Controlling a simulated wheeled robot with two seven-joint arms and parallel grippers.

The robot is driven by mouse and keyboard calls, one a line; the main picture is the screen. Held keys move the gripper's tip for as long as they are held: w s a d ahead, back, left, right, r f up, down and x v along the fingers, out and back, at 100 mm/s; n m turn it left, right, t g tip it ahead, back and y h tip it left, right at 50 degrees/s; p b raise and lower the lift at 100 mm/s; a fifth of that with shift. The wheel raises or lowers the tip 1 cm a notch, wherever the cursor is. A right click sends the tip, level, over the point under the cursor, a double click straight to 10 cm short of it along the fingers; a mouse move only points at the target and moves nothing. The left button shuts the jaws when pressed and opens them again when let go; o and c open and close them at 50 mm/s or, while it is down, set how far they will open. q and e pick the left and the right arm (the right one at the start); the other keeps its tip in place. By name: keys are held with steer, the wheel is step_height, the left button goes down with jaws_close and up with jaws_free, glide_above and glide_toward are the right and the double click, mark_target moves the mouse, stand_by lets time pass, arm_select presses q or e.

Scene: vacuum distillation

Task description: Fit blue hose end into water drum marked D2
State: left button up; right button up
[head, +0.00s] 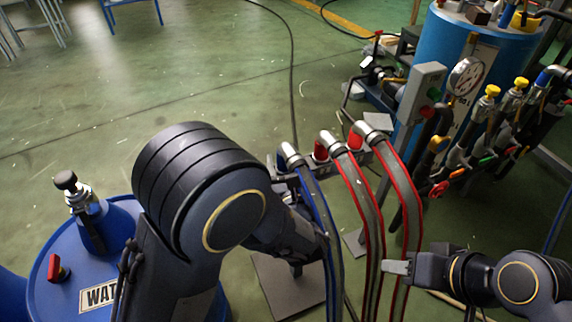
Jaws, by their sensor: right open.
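The blue-striped hose (318,205) has a bent metal end (290,157) at the top of a stand and hangs down from it. My left arm crosses the middle, and its gripper end (305,238) is beside the blue hose. Its fingers are hidden, so I cannot tell whether it grips the hose. A blue drum (122,215) stands at lower left, with a label (98,297) partly reading "WAT". My arm covers part of it, and no D2 mark shows. My right gripper (396,267) is open near the red-striped hoses, at lower right.
Two red-striped hoses (370,215) hang right of the blue one. The drum top carries a metal fitting (75,190) and a red handle (58,268). A blue tank (470,50) with a gauge (466,76) and valves stands at upper right. Green floor at upper left is mostly clear.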

arm_select(q)
steer(key=c, duration=1)
jaws_close()
steer(key=shift+r, duration=0.1)
